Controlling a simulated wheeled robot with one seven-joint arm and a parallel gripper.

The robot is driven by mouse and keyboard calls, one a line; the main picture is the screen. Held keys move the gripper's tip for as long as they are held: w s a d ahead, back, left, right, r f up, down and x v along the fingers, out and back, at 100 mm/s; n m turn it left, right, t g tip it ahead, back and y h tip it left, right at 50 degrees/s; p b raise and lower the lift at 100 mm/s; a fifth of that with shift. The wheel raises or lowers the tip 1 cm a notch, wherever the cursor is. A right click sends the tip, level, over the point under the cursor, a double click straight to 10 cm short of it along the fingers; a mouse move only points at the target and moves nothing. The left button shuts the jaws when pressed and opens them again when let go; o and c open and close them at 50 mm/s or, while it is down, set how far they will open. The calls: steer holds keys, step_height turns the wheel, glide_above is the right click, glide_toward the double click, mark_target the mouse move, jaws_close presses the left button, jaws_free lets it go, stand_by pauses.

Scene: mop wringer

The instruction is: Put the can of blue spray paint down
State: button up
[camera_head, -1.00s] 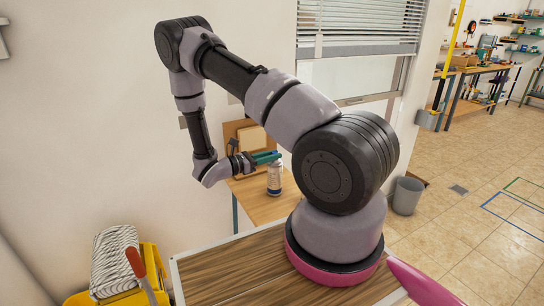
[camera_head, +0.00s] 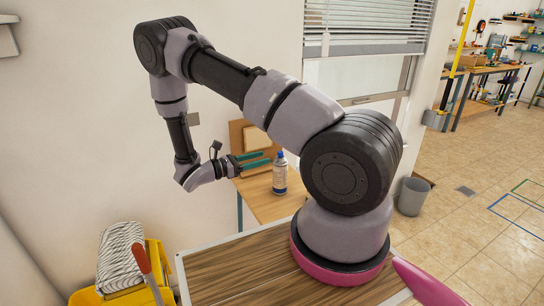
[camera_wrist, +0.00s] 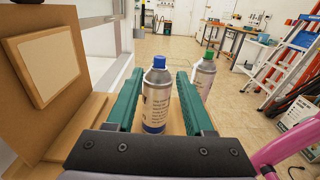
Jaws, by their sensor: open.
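The can of blue spray paint (camera_head: 280,175), with a blue cap and a pale label, stands upright on a small wooden table (camera_head: 262,206). In the wrist view the can (camera_wrist: 157,104) shows between and just ahead of the two green fingers. My gripper (camera_head: 262,161) is open, its fingers pointing at the can from the left.
A second can with a green cap (camera_wrist: 204,76) stands behind the right finger in the wrist view. A yellow mop bucket (camera_head: 155,262) is at the lower left of the head view.

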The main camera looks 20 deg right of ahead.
steer(key=a, duration=0.5)
steer(key=s+r+m+t+y, duration=0.2)
steer(key=s+r+m+y, duration=0.4)
steer(key=r, duration=0.6)
steer(key=s+r+m+t+y, duration=0.2)
steer(key=s+r+m+y, duration=0.5)
steer(key=r, duration=0.6)
steer(key=s+r+m+t+y, duration=0.2)
steer(key=s+r+m+y, duration=0.4)
steer(key=r+m, duration=0.3)
step_height(320, 180, up, 4)
steer(key=shift+s+a+f+m+t+y, duration=0.2)
steer(key=shift+a+m+t+y, duration=0.1)
steer(key=shift+a+y, duration=0.2)
steer(key=shift+d, duration=0.1)
